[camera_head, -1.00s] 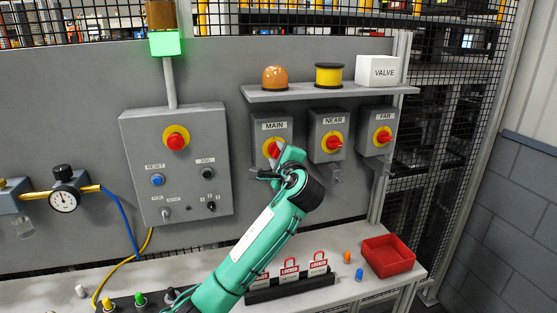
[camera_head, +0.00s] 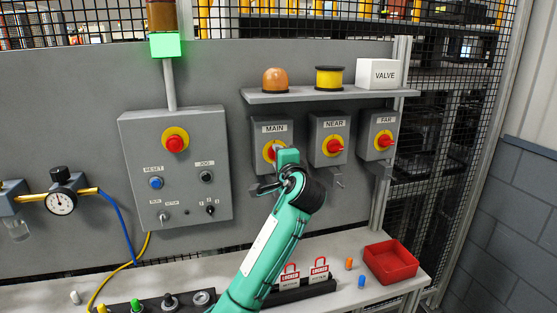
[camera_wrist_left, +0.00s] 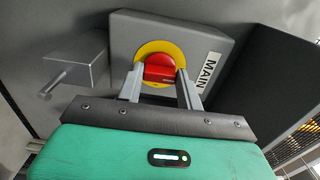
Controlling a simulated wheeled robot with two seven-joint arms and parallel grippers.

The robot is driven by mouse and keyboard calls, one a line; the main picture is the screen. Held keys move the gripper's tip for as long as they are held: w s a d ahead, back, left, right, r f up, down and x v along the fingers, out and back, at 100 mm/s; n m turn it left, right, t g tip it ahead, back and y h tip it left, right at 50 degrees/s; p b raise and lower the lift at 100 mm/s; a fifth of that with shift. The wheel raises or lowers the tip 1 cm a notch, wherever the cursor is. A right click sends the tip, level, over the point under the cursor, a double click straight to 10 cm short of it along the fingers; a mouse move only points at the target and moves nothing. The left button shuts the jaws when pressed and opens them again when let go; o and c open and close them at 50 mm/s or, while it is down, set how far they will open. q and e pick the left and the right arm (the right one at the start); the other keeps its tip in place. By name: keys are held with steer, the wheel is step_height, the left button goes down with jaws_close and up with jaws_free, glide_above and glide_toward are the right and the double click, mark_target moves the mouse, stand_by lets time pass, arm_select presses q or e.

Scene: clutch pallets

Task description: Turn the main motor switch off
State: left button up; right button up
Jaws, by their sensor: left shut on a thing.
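The main motor switch is a grey box (camera_head: 272,130) labelled MAIN with a red knob (camera_head: 270,152) on a yellow ring, mounted on the panel. My left gripper (camera_head: 281,155) is at this knob and covers part of it in the head view. In the left wrist view the red knob (camera_wrist_left: 159,70) sits between the two grey fingers of my left gripper (camera_wrist_left: 161,78), which is shut on it. The MAIN label (camera_wrist_left: 208,74) appears turned sideways there. My right gripper is not in view.
The NEAR switch (camera_head: 333,146) and FAR switch (camera_head: 383,142) stand to the right of MAIN. A shelf (camera_head: 330,94) runs above them. Metal hasps (camera_head: 338,183) jut out below. A bench with red padlocks (camera_head: 319,269) and a red tray (camera_head: 391,262) lies below.

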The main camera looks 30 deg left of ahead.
arm_select(q)
steer(key=o, duration=1)
steer(key=shift+s, duration=0.1)
steer(key=shift+s+d+f, duration=0.1)
steer(key=shift+s+d, duration=0.1)
steer(key=shift+d, duration=0.15)
steer(key=shift+b+v, duration=1.8)
steer(key=shift+v, duration=4.7)
steer(key=shift+a, duration=0.15)
